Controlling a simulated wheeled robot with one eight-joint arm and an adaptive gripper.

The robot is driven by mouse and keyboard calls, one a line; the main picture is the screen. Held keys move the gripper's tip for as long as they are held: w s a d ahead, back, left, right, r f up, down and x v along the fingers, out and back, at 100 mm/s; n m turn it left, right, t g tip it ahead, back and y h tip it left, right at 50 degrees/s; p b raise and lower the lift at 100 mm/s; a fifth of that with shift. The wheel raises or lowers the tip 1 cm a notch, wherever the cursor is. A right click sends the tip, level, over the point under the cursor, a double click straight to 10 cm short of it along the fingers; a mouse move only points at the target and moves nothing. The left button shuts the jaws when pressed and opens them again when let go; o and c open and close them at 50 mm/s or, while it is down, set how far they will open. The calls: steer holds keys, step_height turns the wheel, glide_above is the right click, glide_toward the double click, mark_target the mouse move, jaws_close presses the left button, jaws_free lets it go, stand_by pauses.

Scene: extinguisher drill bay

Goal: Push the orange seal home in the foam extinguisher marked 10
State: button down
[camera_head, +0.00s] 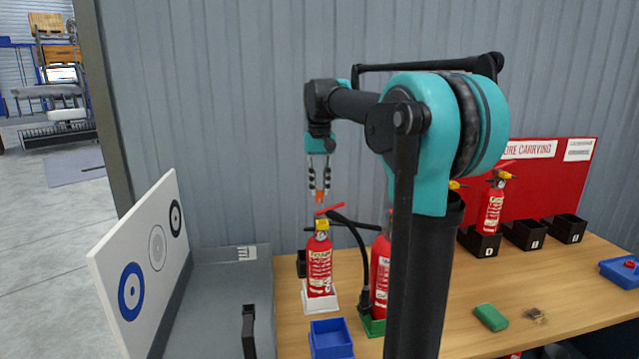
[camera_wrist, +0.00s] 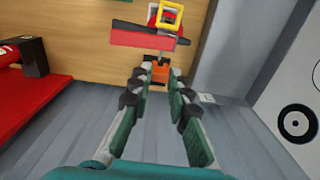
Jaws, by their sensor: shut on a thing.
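My gripper (camera_head: 319,188) is shut on the small orange seal (camera_head: 320,197) and points down above a red extinguisher (camera_head: 319,272). In the wrist view the seal (camera_wrist: 157,71) sits between my fingertips (camera_wrist: 158,80), close to the extinguisher's red lever (camera_wrist: 152,39) and yellow square part (camera_wrist: 171,16). In the head view a small gap shows between the seal and the extinguisher's top. This extinguisher stands upright on a white base (camera_head: 320,301). I cannot read a number 10 on it.
A second red extinguisher (camera_head: 380,270) with a black hose stands close on the right, on a green base (camera_head: 373,327), partly behind my arm. A blue bin (camera_head: 331,340) is in front. A white target board (camera_head: 140,262) stands left. Black holders (camera_head: 525,235) line the back right.

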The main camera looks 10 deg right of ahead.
steer(key=shift+f, duration=2.2)
steer(key=shift+f, duration=0.15)
stand_by(1.2)
steer(key=c, duration=1.3)
jaws_free()
steer(key=shift+c, duration=0.2)
